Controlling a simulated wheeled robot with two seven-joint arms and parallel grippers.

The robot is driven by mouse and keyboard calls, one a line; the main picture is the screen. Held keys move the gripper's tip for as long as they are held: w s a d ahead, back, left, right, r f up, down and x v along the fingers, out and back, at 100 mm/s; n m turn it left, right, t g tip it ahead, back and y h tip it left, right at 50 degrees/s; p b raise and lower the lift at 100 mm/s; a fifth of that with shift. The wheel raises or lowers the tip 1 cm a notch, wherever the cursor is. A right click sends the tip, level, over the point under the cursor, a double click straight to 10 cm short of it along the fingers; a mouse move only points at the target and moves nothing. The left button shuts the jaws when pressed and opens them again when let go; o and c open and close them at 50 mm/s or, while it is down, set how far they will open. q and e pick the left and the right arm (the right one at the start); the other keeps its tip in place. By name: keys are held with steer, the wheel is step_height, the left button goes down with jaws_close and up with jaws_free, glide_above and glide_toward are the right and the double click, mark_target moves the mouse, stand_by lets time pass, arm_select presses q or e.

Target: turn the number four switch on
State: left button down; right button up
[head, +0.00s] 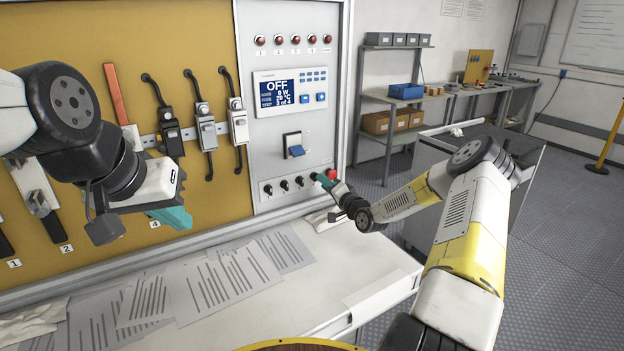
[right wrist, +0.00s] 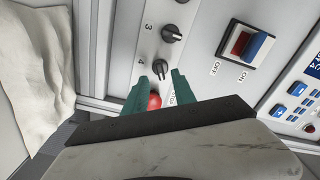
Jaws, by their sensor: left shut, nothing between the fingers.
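The number four switch is a small black knob (right wrist: 160,67) beside a printed 4 on the grey panel. In the right wrist view it sits at the tips of my right gripper (right wrist: 159,75), whose teal fingers are apart on either side of it. I cannot tell whether they touch it. In the head view my right gripper (head: 322,182) is at the right end of the knob row and partly hides it. My left gripper (head: 172,216) is shut and empty, in front of the yellow board.
A red stop button (right wrist: 155,101) lies between the right fingers, behind knob four. Knob three (right wrist: 171,34) is just beyond. A large ON/OFF rocker (right wrist: 245,46) is nearby. Papers (head: 220,283) cover part of the white table (head: 340,262).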

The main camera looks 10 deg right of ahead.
steer(key=v, duration=0.4)
steer(key=s+a+r+n+g+h, duration=0.3)
steer(key=s+r+n+g+h, duration=0.35)
steer(key=s+r, duration=1.05)
steer(key=s+a+r+n+g+y, duration=0.1)
steer(key=s+r+g, duration=0.1)
steer(key=s, duration=1.1)
steer(key=s+a+r+n+g+y, duration=0.1)
steer(key=s+r+g, duration=0.1)
steer(key=s, duration=1.1)
steer(key=shift+s+a+r, duration=0.3)
steer(key=shift+a+r, duration=0.05)
steer(key=shift+r, duration=0.55)
